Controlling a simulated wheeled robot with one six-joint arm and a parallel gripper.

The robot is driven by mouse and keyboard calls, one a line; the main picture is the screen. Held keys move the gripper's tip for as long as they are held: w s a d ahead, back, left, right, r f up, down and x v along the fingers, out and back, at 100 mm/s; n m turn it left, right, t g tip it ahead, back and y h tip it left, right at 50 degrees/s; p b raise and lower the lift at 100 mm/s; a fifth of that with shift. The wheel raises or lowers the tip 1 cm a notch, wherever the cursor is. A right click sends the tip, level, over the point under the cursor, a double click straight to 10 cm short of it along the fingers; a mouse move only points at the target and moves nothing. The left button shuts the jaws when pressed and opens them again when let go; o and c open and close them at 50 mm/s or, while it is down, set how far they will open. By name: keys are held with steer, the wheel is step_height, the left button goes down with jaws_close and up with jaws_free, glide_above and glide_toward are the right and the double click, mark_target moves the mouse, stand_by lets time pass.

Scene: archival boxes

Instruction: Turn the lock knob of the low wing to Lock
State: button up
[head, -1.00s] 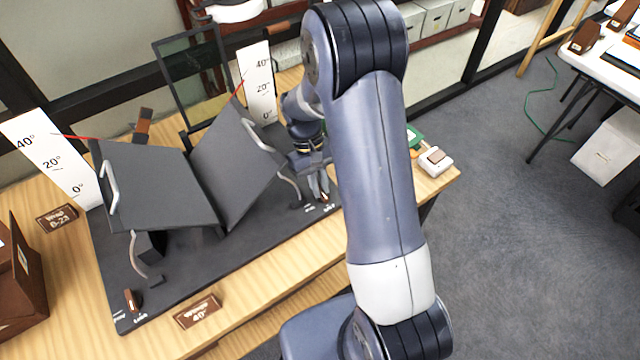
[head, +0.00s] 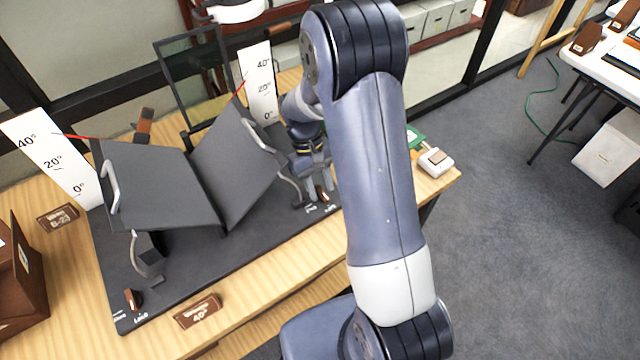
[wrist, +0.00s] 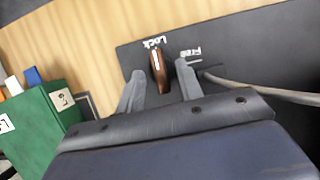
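The dark cradle has a left wing (head: 155,185) and a right wing (head: 235,165), both tilted up. The right lock knob (wrist: 158,70) is a brown lever standing between "Lock" and "Free" labels in the wrist view, its far end close to "Lock". My gripper (wrist: 160,85) has one finger on each side of this knob, with visible gaps, so it is open around it. In the head view my gripper (head: 318,188) is at the right front corner of the base. The left lock knob (head: 132,299) is at the left front corner, with its own labels.
Angle scales stand behind the wings, left (head: 55,160) and right (head: 260,85), with red pointers. A "Wings 40°" sign (head: 198,311) stands on the front wooden table edge. A green box (wrist: 40,125) and a white device (head: 436,162) are right of the cradle.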

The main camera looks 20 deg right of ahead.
steer(key=v, duration=1)
steer(key=shift+w+r+b, duration=0.15)
steer(key=shift+r+b, duration=0.15)
steer(key=shift+r, duration=0.05)
steer(key=shift+f, duration=0.1)
steer(key=x, duration=1)
steer(key=shift+s+f+p, duration=0.2)
steer(key=shift+f+p, duration=0.05)
steer(key=shift+p, duration=0.05)
